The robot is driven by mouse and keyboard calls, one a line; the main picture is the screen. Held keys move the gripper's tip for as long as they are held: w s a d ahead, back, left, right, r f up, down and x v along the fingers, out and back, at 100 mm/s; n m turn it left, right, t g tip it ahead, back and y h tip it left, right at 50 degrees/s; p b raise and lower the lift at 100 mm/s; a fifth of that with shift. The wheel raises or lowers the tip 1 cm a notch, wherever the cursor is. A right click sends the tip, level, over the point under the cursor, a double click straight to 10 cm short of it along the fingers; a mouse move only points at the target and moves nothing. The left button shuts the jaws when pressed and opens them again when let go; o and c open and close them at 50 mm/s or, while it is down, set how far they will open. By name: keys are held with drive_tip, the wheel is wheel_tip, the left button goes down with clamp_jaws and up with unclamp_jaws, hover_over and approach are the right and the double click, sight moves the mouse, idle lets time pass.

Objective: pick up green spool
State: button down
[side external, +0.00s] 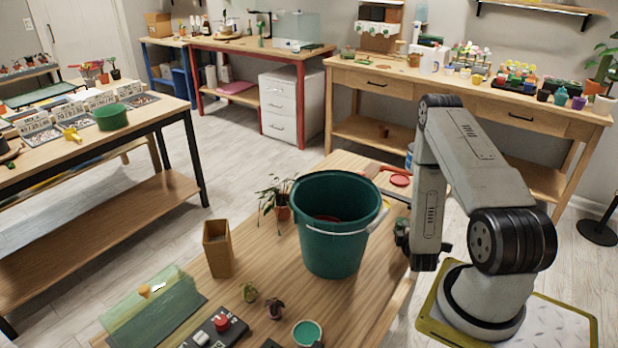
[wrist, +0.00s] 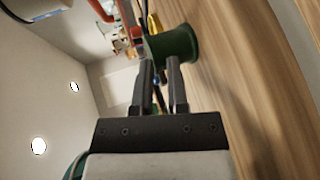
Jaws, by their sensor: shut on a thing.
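The green spool (wrist: 176,44) is at the tips of my gripper (wrist: 160,66) in the wrist view, with its flared end toward the right of the picture.
The tall bucket stands close beside my gripper. A red round item (side external: 400,180) lies behind the bucket.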

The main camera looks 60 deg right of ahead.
drive_tip(key=shift+r, duration=0.15)
wheel_tip(320, 180, up, 10)
idle(1.1)
idle(0.5)
